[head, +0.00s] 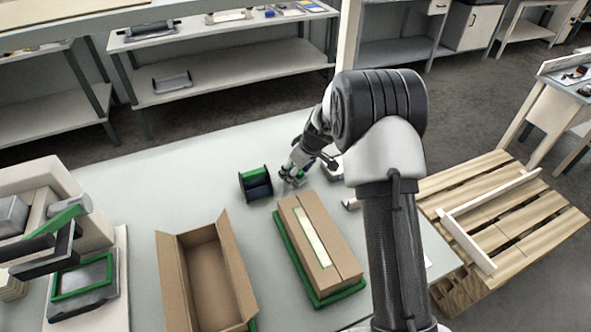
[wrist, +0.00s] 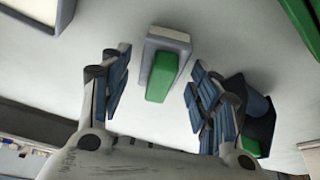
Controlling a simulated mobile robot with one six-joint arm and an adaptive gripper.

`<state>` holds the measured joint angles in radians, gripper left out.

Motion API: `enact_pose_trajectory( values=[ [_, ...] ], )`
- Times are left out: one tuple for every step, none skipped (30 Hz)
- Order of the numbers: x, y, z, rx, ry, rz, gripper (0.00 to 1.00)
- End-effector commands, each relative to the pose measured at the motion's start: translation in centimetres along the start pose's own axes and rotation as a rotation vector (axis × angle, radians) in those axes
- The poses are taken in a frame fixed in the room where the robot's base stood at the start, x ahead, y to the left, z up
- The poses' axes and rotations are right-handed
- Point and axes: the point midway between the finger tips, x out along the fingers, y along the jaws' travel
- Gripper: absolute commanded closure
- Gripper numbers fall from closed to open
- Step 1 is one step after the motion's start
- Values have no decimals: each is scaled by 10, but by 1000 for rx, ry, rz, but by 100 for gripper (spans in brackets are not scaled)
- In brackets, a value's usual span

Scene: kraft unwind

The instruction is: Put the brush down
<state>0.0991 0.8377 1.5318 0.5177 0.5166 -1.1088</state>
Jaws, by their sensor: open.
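In the wrist view, what looks like the brush, a grey and white block with a green part (wrist: 162,77), lies on the pale table top between the two fingers. My gripper (wrist: 155,88) is open, with a gap on each side of the green part, so the fingers appear not to touch it. I cannot make out the brush in the head view; the gripper and arm cover that spot.
The spool also shows close to one finger in the wrist view (wrist: 257,115). A closed carton (head: 305,225) on a green board (head: 288,246) and an open carton (head: 208,275) stand nearer. A machine with a green frame (head: 88,278) is at left. The table (head: 170,175) behind the spool is clear.

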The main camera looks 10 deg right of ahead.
Motion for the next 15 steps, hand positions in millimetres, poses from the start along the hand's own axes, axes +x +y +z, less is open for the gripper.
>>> enact_pose_trajectory(
  values=[
    [-4,0,-2,0,0,0,44],
    [-9,1,-2,0,2,2,44],
    [-16,1,-2,0,3,3,44],
    [-21,1,-2,0,3,3,44],
    [-27,1,-3,0,3,3,44],
    [-36,1,-2,0,3,3,44],
    [-43,1,-3,-1,3,3,44],
    [-50,1,-3,-1,3,3,44],
    [-60,1,-2,0,2,3,44],
    [-67,1,-2,0,3,3,44],
    [-73,1,-2,1,3,3,44],
    [-81,1,-2,1,3,3,44],
    [-87,1,-2,1,2,2,44],
    [-92,0,-2,1,2,2,44],
    [-99,0,-2,0,2,2,44]
  ],
)
